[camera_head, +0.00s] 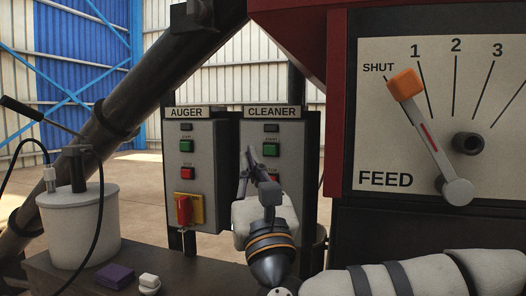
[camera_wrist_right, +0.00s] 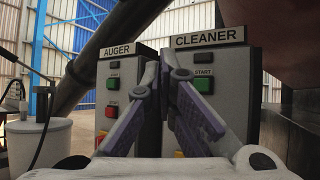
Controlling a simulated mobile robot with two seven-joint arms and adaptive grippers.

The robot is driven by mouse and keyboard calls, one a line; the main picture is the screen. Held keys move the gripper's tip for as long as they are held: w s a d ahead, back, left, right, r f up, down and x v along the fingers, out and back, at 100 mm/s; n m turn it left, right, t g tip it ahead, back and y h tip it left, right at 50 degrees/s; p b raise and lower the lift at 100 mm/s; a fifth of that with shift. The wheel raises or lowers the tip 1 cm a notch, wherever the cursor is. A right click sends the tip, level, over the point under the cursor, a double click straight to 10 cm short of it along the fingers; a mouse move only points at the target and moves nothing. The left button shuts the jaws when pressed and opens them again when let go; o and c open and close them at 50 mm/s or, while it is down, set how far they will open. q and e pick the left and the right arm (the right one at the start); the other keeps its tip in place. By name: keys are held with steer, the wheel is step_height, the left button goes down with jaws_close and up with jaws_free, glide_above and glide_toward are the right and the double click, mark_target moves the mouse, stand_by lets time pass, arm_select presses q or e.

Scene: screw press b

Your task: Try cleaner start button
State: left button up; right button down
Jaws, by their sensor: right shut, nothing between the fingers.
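The cleaner control box (camera_head: 305,170) is grey, under a CLEANER label. Its green start button (camera_head: 271,150) shows also in the right wrist view (camera_wrist_right: 203,85). Above it is a dark indicator (camera_head: 271,128). My right gripper (camera_head: 251,152) is shut and empty, fingers pointing at the boxes. In the head view its tips are just left of the start button; in the right wrist view the tips (camera_wrist_right: 165,56) are left of and above it. I cannot tell how far they are from the panel. The gripper hides the lower part of the box. My left gripper is not in view.
The auger box (camera_head: 203,150) stands beside it on the left, with green and red buttons and a red switch (camera_head: 183,209) on yellow. The feed dial (camera_head: 400,130) is right, its lever (camera_head: 428,135) near SHUT. A white canister (camera_head: 78,230) stands left, near a purple block (camera_head: 114,275).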

mark_target(268, 152)
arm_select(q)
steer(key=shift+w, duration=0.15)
arm_select(e)
steer(key=shift+w+d+r+m+t, duration=0.1)
steer(key=shift+d+r+m+t, duration=0.25)
steer(key=shift+r, duration=0.2)
steer(key=w+b, duration=0.1)
steer(key=w, duration=0.1)
steer(key=w+d, duration=0.1)
steer(key=w, duration=0.2)
steer(key=w+d+b, duration=0.1)
steer(key=w, duration=0.2)
steer(key=shift+d+f+b, duration=0.2)
steer(key=shift+f+b, duration=0.05)
steer(key=shift+b, duration=0.1)
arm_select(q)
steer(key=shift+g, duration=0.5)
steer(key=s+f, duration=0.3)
arm_select(e)
steer(key=shift+w+r, duration=0.1)
steer(key=shift+r, duration=0.15)
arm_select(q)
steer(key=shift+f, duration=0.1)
arm_select(e)
steer(key=shift+w+d+f, duration=0.1)
